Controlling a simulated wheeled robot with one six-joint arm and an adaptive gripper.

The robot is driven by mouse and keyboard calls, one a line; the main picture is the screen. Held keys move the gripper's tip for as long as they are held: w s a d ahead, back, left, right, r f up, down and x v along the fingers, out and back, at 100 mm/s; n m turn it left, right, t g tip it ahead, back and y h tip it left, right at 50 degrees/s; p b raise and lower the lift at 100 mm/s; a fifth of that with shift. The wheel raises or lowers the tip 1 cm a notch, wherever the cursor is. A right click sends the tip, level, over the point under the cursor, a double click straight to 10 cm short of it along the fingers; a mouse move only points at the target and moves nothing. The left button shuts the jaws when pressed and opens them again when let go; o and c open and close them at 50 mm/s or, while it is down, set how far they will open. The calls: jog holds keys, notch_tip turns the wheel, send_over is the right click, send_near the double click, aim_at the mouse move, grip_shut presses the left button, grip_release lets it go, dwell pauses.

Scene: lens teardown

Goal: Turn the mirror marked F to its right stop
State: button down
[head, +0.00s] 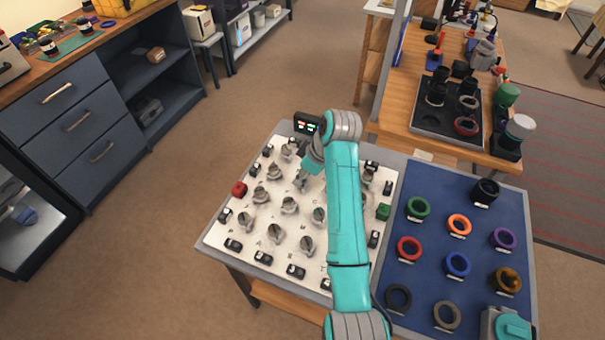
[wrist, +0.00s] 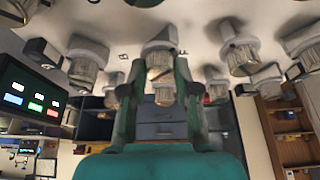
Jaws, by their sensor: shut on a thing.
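A white board (head: 270,240) carries rows of grey mirrors on round mounts, with small letters printed beside them. The letters are too small to read, so I cannot tell which mirror is marked F. My gripper (head: 303,178) is over the upper middle of the board, partly hidden by my arm. In the wrist view my gripper (wrist: 160,75) has its two fingers on either side of one grey and brassy mirror (wrist: 161,57), shut on it. That mirror is still on its mount. Its turn angle and stops cannot be made out.
Neighbouring mirrors (head: 289,205) stand close around my gripper. A blue mat (head: 430,270) with several rings lies to the right.

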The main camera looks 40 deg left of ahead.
jog(key=m+t, duration=0.1)
jog(key=m, duration=0.3)
jog(key=shift+s+m+t, duration=0.15)
jog(key=shift+m+t, duration=0.15)
jog(key=shift+t, duration=0.1)
jog(key=m+t, duration=0.1)
jog(key=m, duration=0.3)
jog(key=shift+m+t+h, duration=0.3)
jog(key=shift+t, duration=0.1)
jog(key=m+t+h, duration=0.1)
jog(key=m, duration=0.3)
jog(key=shift+s+a, duration=0.1)
jog(key=shift+a, duration=0.05)
jog(key=shift+m+h, duration=0.9)
jog(key=shift+m, duration=1.1)
jog(key=c, duration=0.8)
grip_release()
jog(key=shift+c, duration=0.2)
jog(key=v, duration=1.2)
jog(key=shift+s+f, duration=0.15)
jog(key=shift+s, duration=0.15)
